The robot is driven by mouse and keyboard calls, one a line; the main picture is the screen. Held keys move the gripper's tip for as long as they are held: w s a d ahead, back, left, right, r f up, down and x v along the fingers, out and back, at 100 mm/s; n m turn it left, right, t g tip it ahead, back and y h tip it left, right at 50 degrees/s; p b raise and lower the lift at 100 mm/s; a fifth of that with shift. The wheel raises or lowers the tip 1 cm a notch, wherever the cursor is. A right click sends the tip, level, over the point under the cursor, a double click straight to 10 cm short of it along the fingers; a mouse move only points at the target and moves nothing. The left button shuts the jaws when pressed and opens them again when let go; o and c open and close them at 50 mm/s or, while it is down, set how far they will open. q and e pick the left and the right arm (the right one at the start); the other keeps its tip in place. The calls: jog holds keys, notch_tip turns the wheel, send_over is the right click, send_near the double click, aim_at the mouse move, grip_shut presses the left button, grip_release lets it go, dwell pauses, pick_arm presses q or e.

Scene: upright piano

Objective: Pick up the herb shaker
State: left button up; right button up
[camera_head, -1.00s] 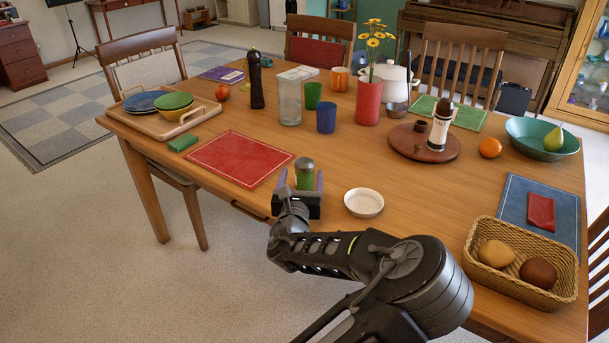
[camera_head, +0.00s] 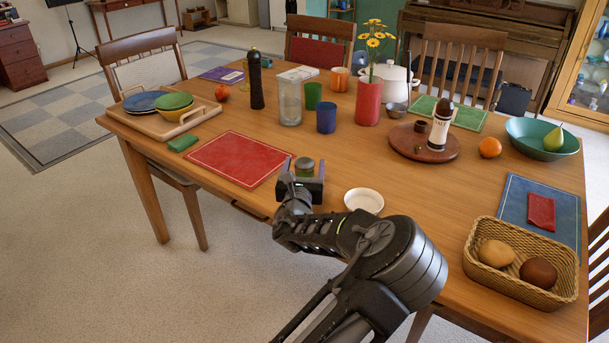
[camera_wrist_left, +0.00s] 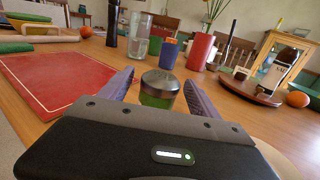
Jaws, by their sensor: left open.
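The herb shaker (camera_head: 304,166) is a small jar with green contents and a grey metal lid, standing upright on the wooden table near its front edge. In the left wrist view the shaker (camera_wrist_left: 159,88) sits between the two fingers. My left gripper (camera_head: 304,172) is open, with one finger on each side of the shaker; its fingers (camera_wrist_left: 158,90) show gaps to the jar on both sides. The shaker's lower part is hidden behind the gripper body. My right gripper is not in view.
A red placemat (camera_head: 240,158) lies left of the shaker and a small white bowl (camera_head: 364,200) stands close on its right. A blue cup (camera_head: 326,118) and glass vase (camera_head: 290,102) stand behind. A bread basket (camera_head: 522,262) is at the front right.

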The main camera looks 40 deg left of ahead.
pick_arm(q)
jog(key=c, duration=1.5)
